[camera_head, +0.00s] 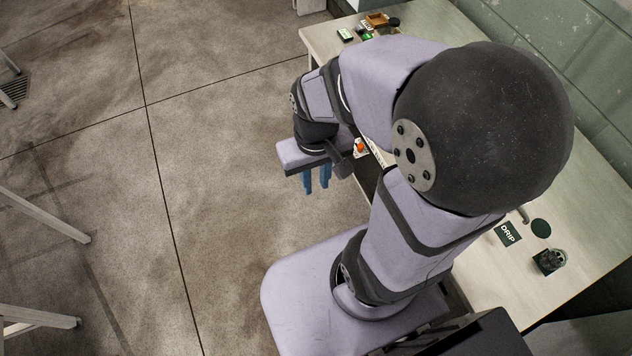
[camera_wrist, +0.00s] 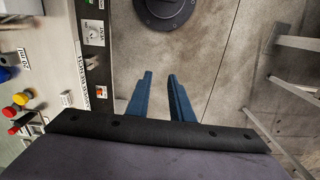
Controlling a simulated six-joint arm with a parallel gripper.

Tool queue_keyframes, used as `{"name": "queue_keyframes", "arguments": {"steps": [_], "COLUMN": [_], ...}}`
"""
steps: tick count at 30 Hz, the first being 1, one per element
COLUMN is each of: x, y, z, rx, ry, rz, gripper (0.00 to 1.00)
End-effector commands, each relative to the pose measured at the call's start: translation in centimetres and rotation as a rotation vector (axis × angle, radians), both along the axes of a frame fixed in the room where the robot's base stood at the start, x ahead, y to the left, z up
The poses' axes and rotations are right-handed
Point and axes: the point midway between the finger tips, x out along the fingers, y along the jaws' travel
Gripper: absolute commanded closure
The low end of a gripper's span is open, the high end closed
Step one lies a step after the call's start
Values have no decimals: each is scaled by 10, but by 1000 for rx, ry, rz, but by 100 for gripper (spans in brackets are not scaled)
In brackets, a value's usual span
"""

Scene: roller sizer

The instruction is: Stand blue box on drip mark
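My gripper (camera_head: 316,184) has blue fingers and points down beside the bench's left edge, over the floor. In the wrist view its two fingers (camera_wrist: 160,78) stand apart with only floor between them, so it is open and empty. A dark square labelled DRIP (camera_head: 507,232) lies on the bench at the right, beside a dark green disc (camera_head: 540,228). I cannot tell whether the square or the disc is the mark itself. I cannot make out the blue box in either view; my arm hides much of the bench.
The pale bench (camera_head: 585,225) runs along the green wall. A dark device (camera_head: 549,261) stands near the DRIP square. A wooden tray (camera_head: 377,20) and small green-marked items (camera_head: 345,35) sit at the far end. Red and yellow knobs (camera_wrist: 20,98) show at left in the wrist view.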

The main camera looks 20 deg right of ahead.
Motion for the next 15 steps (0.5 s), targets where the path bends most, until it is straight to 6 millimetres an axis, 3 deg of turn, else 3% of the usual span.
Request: {"name": "queue_keyframes", "arguments": {"steps": [4, 7, 15], "x": [-9, -9, -9], "y": [3, 3, 3], "z": [-3, -3, -3], "rx": [0, 0, 0], "ry": [-1, 0, 1], "rz": [33, 35, 32], "gripper": [77, 56, 56]}}
